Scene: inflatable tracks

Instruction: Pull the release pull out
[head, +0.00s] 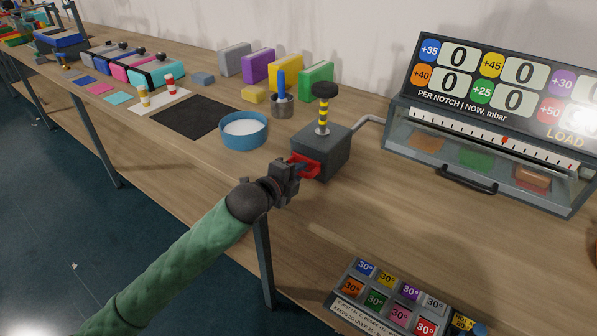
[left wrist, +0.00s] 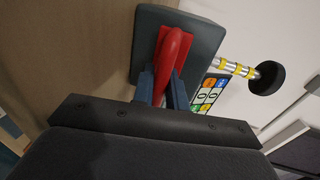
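The red release pull (head: 309,170) sits on the front face of a dark grey box (head: 326,153) on the wooden bench. The pull looks close to the box face. My right gripper is not in view.
A blue bowl (head: 244,131) and a grey cup with a blue handle (head: 282,104) stand left of the box. A metal pipe joins the box to the display case (head: 490,180) at right. A tray of coloured 30° tiles (head: 347,304) lies at the front edge.

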